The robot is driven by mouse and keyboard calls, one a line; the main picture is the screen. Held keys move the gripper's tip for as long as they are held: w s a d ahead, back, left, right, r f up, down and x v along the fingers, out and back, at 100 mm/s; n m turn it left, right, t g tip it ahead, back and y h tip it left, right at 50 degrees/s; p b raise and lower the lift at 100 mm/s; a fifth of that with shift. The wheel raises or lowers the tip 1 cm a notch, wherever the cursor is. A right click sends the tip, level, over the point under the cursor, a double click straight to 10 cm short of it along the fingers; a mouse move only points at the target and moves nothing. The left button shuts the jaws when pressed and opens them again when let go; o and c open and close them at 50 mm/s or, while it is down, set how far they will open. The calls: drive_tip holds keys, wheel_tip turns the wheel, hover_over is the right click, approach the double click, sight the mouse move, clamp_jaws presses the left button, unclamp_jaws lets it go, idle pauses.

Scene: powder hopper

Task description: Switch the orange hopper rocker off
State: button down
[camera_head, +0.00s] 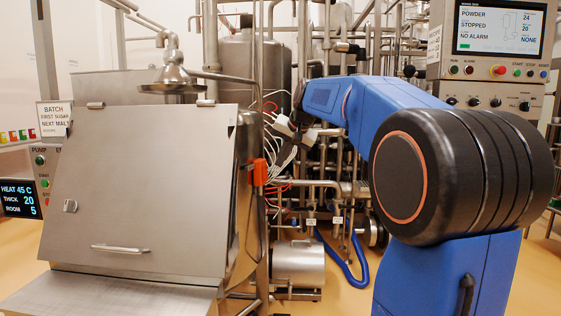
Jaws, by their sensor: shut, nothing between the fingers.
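The steel hopper (150,185) stands at the left with its sloping front lid shut. A small orange part (260,172), which looks like the hopper rocker, sits on its right side edge. It is seen nearly edge-on, so its on or off position cannot be read. My blue arm reaches in from the lower right and bends to the left.
White and red cables (290,165) hang behind the gripper among steel pipes. A control panel (500,40) at the upper right reads POWDER STOPPED, NO ALARM. A small display (20,199) is at the left. A blue hose (345,265) lies on the floor.

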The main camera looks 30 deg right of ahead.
drive_tip(key=w+r+v, duration=0.1)
drive_tip(key=v, duration=0.9)
drive_tip(key=shift+a, duration=0.55)
drive_tip(key=shift+w, duration=0.1)
